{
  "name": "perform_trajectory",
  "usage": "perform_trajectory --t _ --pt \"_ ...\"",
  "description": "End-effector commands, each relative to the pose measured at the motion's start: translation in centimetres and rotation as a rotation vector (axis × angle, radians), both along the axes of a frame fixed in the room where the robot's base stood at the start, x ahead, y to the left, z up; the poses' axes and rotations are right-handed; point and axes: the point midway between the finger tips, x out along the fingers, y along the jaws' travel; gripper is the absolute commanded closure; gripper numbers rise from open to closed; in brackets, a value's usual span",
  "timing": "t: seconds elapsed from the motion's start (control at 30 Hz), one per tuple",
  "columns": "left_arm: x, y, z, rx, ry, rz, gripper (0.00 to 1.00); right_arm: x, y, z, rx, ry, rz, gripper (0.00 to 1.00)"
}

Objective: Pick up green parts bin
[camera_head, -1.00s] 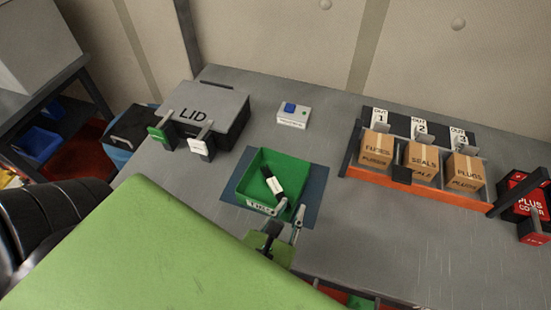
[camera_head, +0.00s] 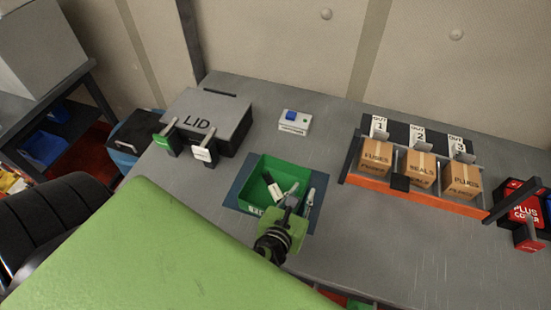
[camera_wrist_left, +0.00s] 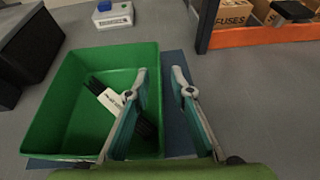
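The green parts bin (camera_head: 283,168) sits on a dark blue mat (camera_head: 236,186) on the grey bench. It holds a black item with a white label (camera_head: 274,190). My left gripper (camera_head: 301,199) is at the bin's right side. In the left wrist view the bin (camera_wrist_left: 115,60) fills the left half. The left gripper (camera_wrist_left: 160,74) is open there, with one finger over the bin's inside and the other outside its right wall. The fingers stand on either side of that wall, with a visible gap between them. My right gripper is not in view.
A grey box marked LID (camera_head: 205,115) stands at the back left. A small box with a blue button (camera_head: 294,122) is behind the bin. An orange-fronted rack (camera_head: 410,190) with cartons stands to the right, and a red box (camera_head: 522,205) beyond it. Bench between is clear.

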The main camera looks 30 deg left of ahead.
Motion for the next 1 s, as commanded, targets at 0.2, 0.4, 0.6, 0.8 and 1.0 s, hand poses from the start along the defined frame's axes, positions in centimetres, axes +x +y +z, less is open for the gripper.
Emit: perform_trajectory --t 0.2,0.4,0.6,0.8,1.0 --pt "0.0 0.0 0.0 0.0 0.0 0.0 1.0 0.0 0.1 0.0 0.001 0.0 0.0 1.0" --pt "0.0 0.0 0.1 0.001 -0.002 0.0 1.0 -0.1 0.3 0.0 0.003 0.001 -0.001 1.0" --pt "0.0 0.0 0.6 0.002 -0.003 0.001 1.0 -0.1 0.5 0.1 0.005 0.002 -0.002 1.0" --pt "0.0 -0.1 3.2 -0.001 -0.006 -0.001 1.0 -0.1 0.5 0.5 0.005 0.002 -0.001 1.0" --pt "0.1 -0.1 8.4 -0.002 -0.01 -0.002 1.0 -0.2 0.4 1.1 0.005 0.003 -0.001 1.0"
